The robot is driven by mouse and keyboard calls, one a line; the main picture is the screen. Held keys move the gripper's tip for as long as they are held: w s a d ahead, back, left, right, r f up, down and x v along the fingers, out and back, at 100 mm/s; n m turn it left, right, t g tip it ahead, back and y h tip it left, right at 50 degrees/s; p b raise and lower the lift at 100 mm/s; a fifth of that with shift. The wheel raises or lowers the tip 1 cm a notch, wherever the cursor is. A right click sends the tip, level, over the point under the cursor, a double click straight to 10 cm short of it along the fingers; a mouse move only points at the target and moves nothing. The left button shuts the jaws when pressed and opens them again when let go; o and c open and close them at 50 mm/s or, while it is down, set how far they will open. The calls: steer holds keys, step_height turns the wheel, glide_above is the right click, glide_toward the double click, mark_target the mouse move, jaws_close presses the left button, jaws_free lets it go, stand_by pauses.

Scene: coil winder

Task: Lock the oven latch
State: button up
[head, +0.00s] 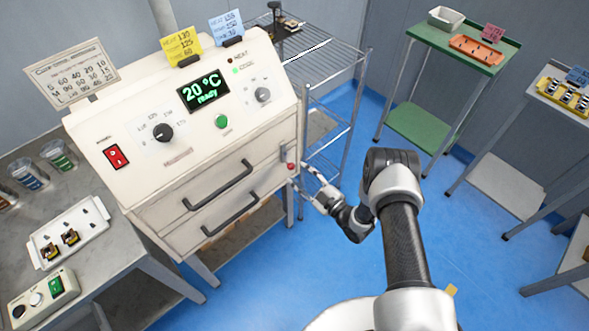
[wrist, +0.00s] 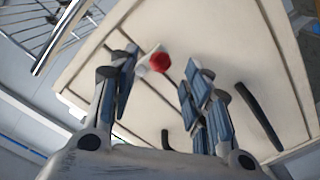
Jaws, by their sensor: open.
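The oven (head: 205,120) stands at the left centre, cream-coloured, with its display reading "20 °C ready". Its front has two dark bar handles. The latch, with a red knob (head: 291,166), is at the right edge of the front. In the wrist view the latch's red tip (wrist: 160,63) on a pale stem sits between the fingers, nearer the left one. My gripper (head: 314,183) is just right of the latch in the head view. It is open with blue-grey finger pads (wrist: 160,95) on both sides. I cannot tell whether a finger touches the latch.
A wire rack (head: 325,100) stands close behind my gripper, right of the oven. A grey bench at left holds a white tray (head: 68,238), cups and a small control box (head: 45,295). A green table (head: 455,52) is at the back right. Blue floor is free around my arm.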

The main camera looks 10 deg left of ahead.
steer(key=v, duration=0.7)
steer(key=shift+d, duration=0.15)
steer(key=shift+s, duration=0.1)
